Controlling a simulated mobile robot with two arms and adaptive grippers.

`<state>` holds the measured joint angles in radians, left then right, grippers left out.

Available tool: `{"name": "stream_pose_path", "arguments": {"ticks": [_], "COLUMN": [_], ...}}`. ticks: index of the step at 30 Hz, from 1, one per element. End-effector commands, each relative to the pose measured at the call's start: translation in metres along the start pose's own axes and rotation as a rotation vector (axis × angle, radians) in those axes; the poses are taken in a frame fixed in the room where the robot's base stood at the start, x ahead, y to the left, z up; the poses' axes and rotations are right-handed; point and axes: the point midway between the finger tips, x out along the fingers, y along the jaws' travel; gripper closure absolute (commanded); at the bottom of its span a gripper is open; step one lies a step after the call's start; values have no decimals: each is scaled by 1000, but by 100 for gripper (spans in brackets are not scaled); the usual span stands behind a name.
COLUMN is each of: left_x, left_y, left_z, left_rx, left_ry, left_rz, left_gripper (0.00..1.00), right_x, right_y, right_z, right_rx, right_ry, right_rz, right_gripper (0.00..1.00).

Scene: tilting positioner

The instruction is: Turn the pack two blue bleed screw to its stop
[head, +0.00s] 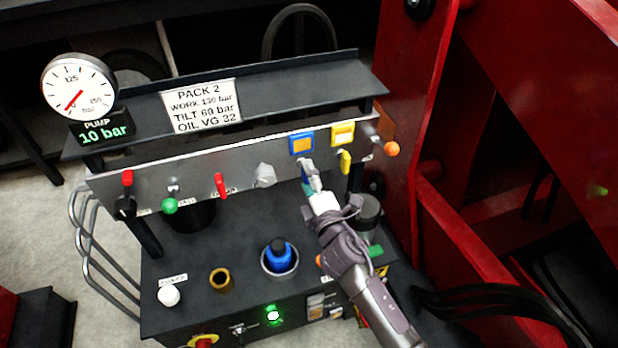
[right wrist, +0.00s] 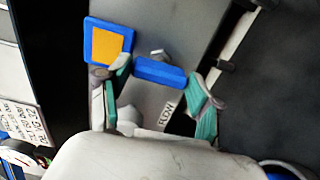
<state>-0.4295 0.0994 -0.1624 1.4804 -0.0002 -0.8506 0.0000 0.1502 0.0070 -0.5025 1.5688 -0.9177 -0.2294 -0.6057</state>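The pack two blue bleed screw shows in the right wrist view as a flat blue bar (right wrist: 160,72) standing out from the grey panel. My right gripper (right wrist: 157,78) is around it, one teal-padded finger beyond each end. The right fingertip is very close to the bar; whether either finger touches it I cannot tell. The tag also shows in the right wrist view (right wrist: 108,42). My left gripper is not in view.
Left along the panel (head: 135,186) are a grey knob (head: 265,175) and red levers. Right are a yellow handle (head: 345,161) and an orange knob (head: 391,148). The dial gauge (head: 79,88) stands above. A blue-capped filler (head: 279,257) is below. A red frame (head: 410,120) borders the right.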

Motion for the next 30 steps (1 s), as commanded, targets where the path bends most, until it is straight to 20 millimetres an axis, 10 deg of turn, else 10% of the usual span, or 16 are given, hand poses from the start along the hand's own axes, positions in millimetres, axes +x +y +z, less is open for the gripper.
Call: {"name": "stream_pose_path", "arguments": {"ticks": [16, 30], "left_x": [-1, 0], "left_y": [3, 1], "left_z": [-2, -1], "left_rx": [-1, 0], "left_ry": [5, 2], "left_rz": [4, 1], "left_gripper": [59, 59], "right_x": [-7, -98], "right_y": [-1, -1], "right_z": [0, 0], "right_rx": [3, 5], "right_ry": [0, 0], "right_rz": [0, -3], "right_gripper": [12, 12]}}
